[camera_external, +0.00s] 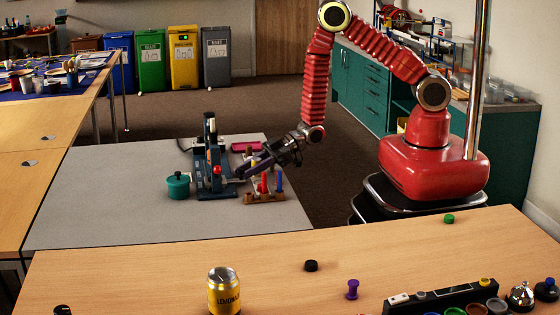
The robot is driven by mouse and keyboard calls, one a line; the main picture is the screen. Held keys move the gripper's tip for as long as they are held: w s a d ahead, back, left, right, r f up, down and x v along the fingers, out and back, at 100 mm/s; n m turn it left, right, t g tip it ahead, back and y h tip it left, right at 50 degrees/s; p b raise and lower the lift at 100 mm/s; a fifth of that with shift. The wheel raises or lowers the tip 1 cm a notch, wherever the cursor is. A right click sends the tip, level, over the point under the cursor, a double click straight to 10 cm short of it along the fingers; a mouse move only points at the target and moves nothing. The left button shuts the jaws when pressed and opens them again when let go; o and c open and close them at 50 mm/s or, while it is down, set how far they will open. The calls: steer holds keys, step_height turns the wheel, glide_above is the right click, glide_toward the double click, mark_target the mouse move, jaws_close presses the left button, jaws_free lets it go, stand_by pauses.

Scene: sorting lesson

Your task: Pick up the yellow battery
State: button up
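My gripper (243,175) reaches down and left over the grey table, between a blue press-like device and a small wooden rack (264,199). Whether its fingers are open or shut is too small to tell. I cannot clearly make out a yellow battery; my gripper and the device hide part of the area around the rack.
The blue device (213,165) with a red knob stands just left of my gripper. A teal pot (178,186) is further left and a pink item (246,147) lies behind. The grey table (110,205) is clear at left. A yellow can (223,292) stands on the front wooden table.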

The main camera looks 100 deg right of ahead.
stand_by(0.5)
jaws_close()
